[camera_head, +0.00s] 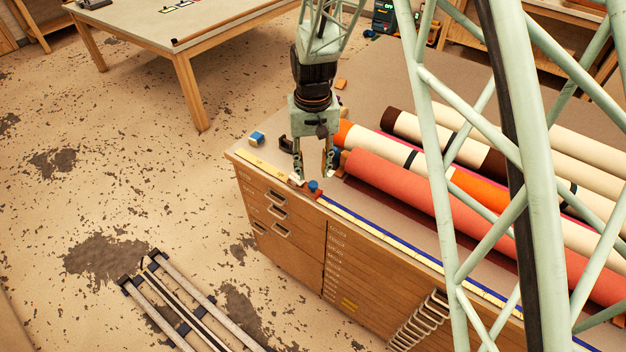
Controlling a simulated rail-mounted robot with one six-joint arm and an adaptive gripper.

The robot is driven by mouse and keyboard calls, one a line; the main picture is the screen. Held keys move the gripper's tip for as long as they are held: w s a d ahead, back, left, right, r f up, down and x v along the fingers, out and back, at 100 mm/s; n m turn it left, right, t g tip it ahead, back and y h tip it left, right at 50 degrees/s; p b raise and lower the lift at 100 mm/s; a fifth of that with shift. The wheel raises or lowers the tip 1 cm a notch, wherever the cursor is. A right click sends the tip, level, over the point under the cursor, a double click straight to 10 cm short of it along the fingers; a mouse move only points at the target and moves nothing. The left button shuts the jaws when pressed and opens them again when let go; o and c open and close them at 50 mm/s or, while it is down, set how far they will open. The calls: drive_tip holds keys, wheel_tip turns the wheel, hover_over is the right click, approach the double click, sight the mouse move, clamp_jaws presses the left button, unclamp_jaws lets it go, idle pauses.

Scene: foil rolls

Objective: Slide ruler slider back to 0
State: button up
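A long ruler (400,246) runs along the front edge of the cabinet top, yellowish at its left part and blue and pale farther right. A small slider with a blue knob (314,186) sits on it, towards the left part of the ruler. My gripper (313,176) points down just above and behind the knob, its two fingers apart. The left fingertip is close to the slider's left side; I cannot tell whether it touches. Nothing shows held between the fingers. The ruler's marks are too small to read.
Foil rolls in coral (392,182), orange and cream lie on the cabinet top right of my gripper. A small blue block (257,138) and a dark holder (285,144) stand near the left corner. Another table (185,40) stands at the back left. The floor between is open.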

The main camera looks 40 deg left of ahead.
sight(313, 184)
drive_tip(key=shift+f, duration=2.7)
drive_tip(key=shift+c, duration=0.4)
clamp_jaws()
